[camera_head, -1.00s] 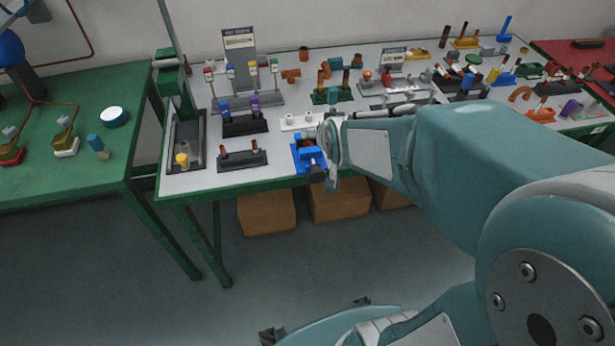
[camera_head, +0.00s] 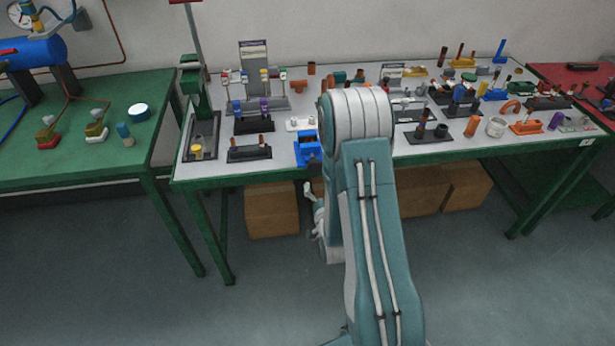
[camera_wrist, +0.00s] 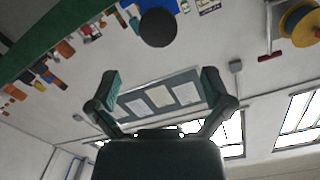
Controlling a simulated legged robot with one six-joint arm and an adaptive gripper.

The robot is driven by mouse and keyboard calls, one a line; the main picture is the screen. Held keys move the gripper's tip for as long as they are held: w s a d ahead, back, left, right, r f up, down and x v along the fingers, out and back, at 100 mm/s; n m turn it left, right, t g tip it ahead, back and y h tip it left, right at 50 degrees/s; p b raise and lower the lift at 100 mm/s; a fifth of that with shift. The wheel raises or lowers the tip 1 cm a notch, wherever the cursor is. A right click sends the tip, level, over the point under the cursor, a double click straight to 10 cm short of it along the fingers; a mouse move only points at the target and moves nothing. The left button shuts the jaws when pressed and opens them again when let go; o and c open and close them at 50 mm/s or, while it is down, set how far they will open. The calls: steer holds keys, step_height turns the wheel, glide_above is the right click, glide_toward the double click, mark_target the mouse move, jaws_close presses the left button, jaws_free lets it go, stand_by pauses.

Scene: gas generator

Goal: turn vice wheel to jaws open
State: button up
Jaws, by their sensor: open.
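The blue vice (camera_head: 307,150) stands at the front edge of the middle table. Its wheel is hard to make out in the head view. In the wrist view a dark round disc (camera_wrist: 158,27) shows at the top centre, which looks like the vice wheel. My gripper (camera_wrist: 160,82) is open and empty in the wrist view, its two fingers spread, with the disc beyond and apart from them. In the head view my arm bends down in front of the table, and the gripper is mostly hidden behind it, below the table edge.
The middle table's green front edge (camera_head: 240,180) runs close to my arm. A black two-post holder (camera_head: 249,152) and a white block (camera_head: 300,123) flank the vice. Cardboard boxes (camera_head: 271,210) stand under the table. The floor in front is clear.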

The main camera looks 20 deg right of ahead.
mark_target(315, 169)
steer(key=shift+t, duration=0.3)
steer(key=x, duration=0.6)
steer(key=f+x, duration=0.1)
steer(key=x, duration=0.2)
steer(key=shift+w+d, duration=0.1)
steer(key=shift+c, duration=0.3)
steer(key=c, duration=1)
